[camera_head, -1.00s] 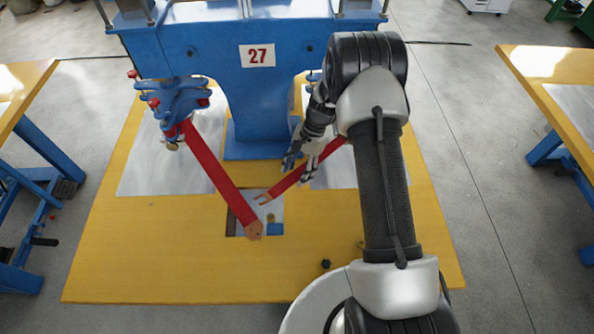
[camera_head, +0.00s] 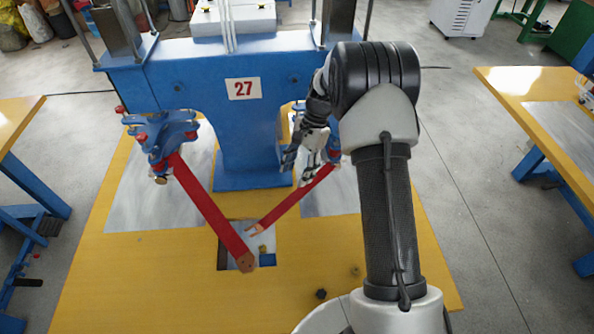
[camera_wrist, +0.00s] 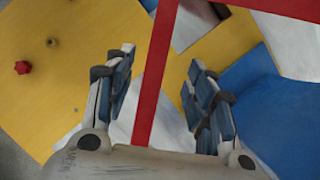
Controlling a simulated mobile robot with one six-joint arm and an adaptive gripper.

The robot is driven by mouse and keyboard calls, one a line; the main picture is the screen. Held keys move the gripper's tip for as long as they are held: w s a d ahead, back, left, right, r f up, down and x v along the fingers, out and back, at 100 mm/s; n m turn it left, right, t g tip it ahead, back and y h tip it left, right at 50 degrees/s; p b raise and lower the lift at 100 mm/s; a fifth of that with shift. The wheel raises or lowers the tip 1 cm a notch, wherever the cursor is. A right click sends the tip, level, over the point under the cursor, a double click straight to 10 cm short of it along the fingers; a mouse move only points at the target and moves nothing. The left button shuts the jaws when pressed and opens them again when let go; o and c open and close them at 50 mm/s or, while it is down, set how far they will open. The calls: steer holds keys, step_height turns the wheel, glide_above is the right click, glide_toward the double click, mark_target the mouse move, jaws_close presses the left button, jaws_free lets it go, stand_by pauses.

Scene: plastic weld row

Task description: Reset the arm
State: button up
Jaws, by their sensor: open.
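My gripper (camera_head: 297,170) hangs from my bent arm in front of the right side of the blue machine, above the yellow table. In the wrist view my gripper (camera_wrist: 160,75) has its fingers spread apart, with nothing clamped between them. A red bar (camera_wrist: 154,75) runs up the picture between the two fingers, seemingly beyond them; its exact distance is unclear. In the head view this right red bar (camera_head: 300,200) slopes from behind my gripper down toward the table opening.
The blue machine (camera_head: 240,130) marked 27 stands on the yellow table (camera_head: 150,290). A left red bar (camera_head: 205,205) slopes from a blue clamp (camera_head: 165,140) to the square opening (camera_head: 225,255). Grey floor (camera_head: 470,220) is clear at right.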

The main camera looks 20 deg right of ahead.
steer(key=s+a+r+n+t+h+b, duration=0.1)
steer(key=s+r+n+t, duration=0.15)
steer(key=s+r, duration=0.55)
steer(key=s+a+r+n+t+h, duration=0.15)
steer(key=s+r+n, duration=0.25)
steer(key=r, duration=0.8)
steer(key=s+r+n+t+h+b, duration=0.1)
steer(key=s+n, duration=0.4)
steer(key=s, duration=1.2)
steer(key=shift+s+a+r+n+t+b, duration=0.25)
steer(key=shift+s+a+n+t+b, duration=0.1)
steer(key=shift+t, duration=0.55)
steer(key=shift+h, duration=0.25)
